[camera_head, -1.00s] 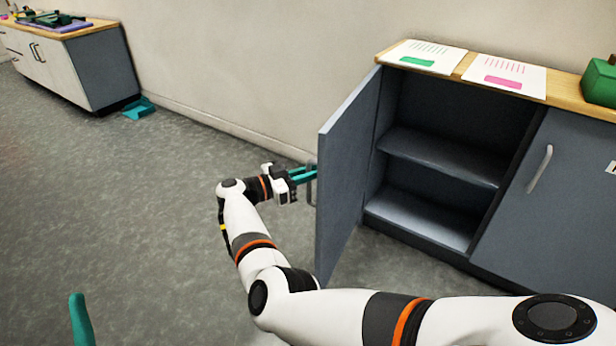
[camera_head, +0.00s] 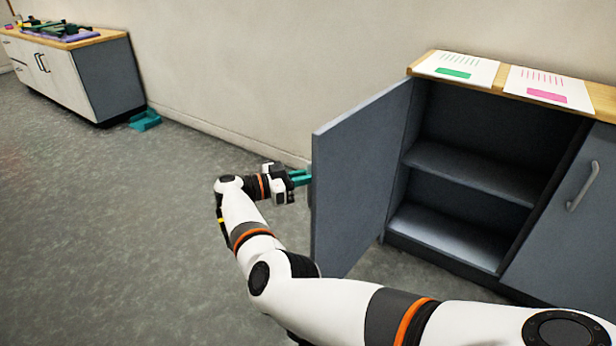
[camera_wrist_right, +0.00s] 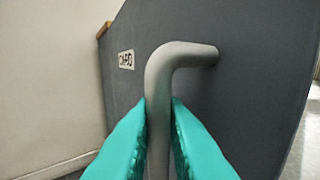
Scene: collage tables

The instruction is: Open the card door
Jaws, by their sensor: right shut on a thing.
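The card door (camera_head: 358,180) is a grey-blue cabinet door that stands swung wide open to the left of its cabinet, whose inside shows one shelf (camera_head: 470,174). In the right wrist view the door's face (camera_wrist_right: 235,100) carries a small white label (camera_wrist_right: 126,59) reading "CARD" and a grey metal bar handle (camera_wrist_right: 172,62). My right gripper (camera_head: 308,176) is at the door's outer face. Its teal fingers (camera_wrist_right: 159,110) are shut around the handle's upright part. The handle is hidden behind the door edge in the head view. My left gripper is not in view.
A neighbouring closed door with its own handle (camera_head: 583,187) is at the right. Two printed sheets (camera_head: 458,68) lie on the wooden top. Another cabinet (camera_head: 75,75) stands far left, with a teal object (camera_head: 145,120) on the floor beside it. The floor between is clear.

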